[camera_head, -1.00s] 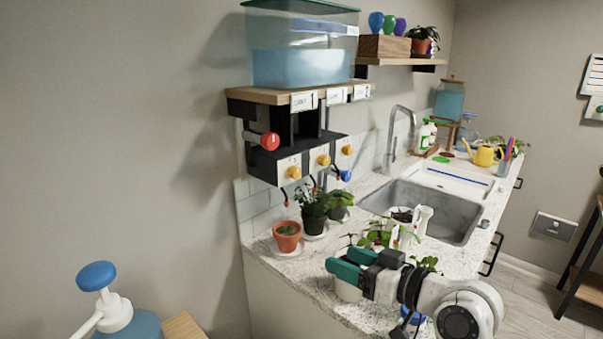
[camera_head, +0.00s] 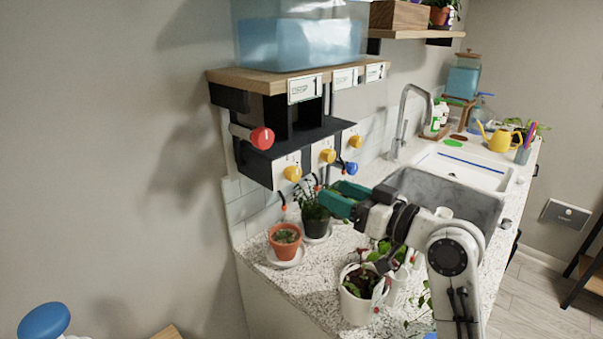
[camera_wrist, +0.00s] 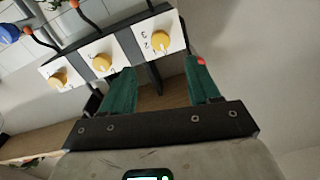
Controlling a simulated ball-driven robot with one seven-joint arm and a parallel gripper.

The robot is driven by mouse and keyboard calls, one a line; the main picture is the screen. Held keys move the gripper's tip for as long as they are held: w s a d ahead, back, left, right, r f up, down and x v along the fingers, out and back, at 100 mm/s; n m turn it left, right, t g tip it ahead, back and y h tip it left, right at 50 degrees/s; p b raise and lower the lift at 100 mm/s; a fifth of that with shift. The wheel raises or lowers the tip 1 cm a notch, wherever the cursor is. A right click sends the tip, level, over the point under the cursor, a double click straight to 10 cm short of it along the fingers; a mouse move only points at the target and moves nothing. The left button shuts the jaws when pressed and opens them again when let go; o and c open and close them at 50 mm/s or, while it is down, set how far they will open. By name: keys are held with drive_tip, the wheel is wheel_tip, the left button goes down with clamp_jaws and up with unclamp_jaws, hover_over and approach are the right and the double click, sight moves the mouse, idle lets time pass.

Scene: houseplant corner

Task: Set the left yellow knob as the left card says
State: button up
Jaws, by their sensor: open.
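The left yellow knob (camera_head: 292,173) sits on a white plate on the front of the black box under the shelf. In the wrist view, which is upside down, it is the right-hand knob (camera_wrist: 160,41), with small numbers beside it. Its exact setting is too small to read. The left card (camera_head: 305,88) hangs on the shelf edge above; its writing is not legible. My gripper (camera_head: 342,199) is open and empty, right of and below the left knob in the head view. In the wrist view its teal fingers (camera_wrist: 161,78) are apart, touching no knob.
Two more yellow knobs, the middle (camera_head: 327,156) and right (camera_head: 355,142), share the box. A red knob (camera_head: 262,138) juts out at its left and a blue knob (camera_head: 351,168) at its right. Potted plants (camera_head: 285,240) stand on the counter below. A water tank (camera_head: 300,40) rests on the shelf.

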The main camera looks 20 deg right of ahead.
sight(297, 176)
drive_tip(key=p+x, duration=0.1)
drive_tip(key=x, duration=0.9)
drive_tip(key=shift+w+a+p, duration=0.1)
drive_tip(key=shift+p, duration=0.3)
drive_tip(key=shift+c, duration=0.2)
drive_tip(key=c, duration=1)
drive_tip(key=shift+m, duration=0.4)
drive_tip(key=m+p, duration=0.2)
drive_tip(key=m, duration=0.1)
drive_tip(key=shift+m+p, duration=0.75)
drive_tip(key=shift+m, duration=1.25)
